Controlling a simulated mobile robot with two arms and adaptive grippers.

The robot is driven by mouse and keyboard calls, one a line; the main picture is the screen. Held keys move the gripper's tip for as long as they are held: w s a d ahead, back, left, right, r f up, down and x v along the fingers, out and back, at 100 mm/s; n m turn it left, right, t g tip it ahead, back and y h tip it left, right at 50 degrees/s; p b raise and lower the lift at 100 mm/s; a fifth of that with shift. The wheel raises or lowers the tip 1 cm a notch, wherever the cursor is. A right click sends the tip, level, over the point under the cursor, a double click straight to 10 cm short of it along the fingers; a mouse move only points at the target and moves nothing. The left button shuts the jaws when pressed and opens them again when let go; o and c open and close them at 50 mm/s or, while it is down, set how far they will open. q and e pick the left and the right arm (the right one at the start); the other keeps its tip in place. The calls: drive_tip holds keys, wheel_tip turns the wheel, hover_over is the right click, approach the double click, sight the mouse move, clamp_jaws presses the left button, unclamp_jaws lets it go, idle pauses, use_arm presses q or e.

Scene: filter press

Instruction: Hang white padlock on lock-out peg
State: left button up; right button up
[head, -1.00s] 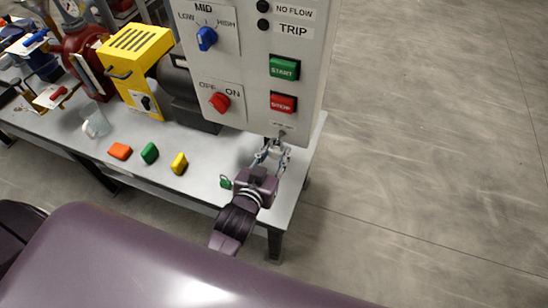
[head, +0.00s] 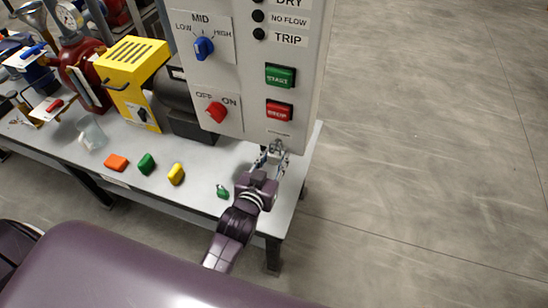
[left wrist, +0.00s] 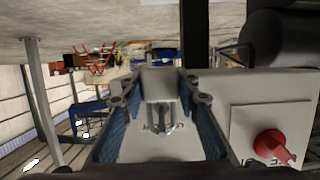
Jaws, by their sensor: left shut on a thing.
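My left gripper (head: 271,158) is at the lower front of the grey control panel, just below the STOP button. It is shut on the white padlock, which shows as a small pale body between the fingertips in the head view (head: 276,147). In the left wrist view the padlock's pale block (left wrist: 160,82) sits between the two blue-padded fingers (left wrist: 160,110), with a small metal part beyond it in front of the panel face. The lock-out peg cannot be made out clearly behind the fingers, nor whether the shackle touches it. My right gripper is not in view.
The control panel (head: 262,95) carries a red OFF/ON knob (head: 216,112), which also shows in the left wrist view (left wrist: 272,147). On the bench (head: 200,165) lie a small green padlock (head: 222,191) and orange, green and yellow blocks. Open floor is at right.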

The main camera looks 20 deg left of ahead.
use_arm(q)
drive_tip(key=shift+f, duration=0.25)
drive_tip(key=o, duration=0.7)
drive_tip(key=shift+o, duration=1.3)
drive_tip(key=shift+w+f, duration=0.1)
drive_tip(key=shift+w, duration=0.05)
drive_tip(key=shift+o, duration=0.7)
drive_tip(key=shift+w+f, duration=0.2)
drive_tip(key=shift+w, duration=0.15)
drive_tip(key=shift+s+r, duration=0.1)
drive_tip(key=shift+r, duration=0.05)
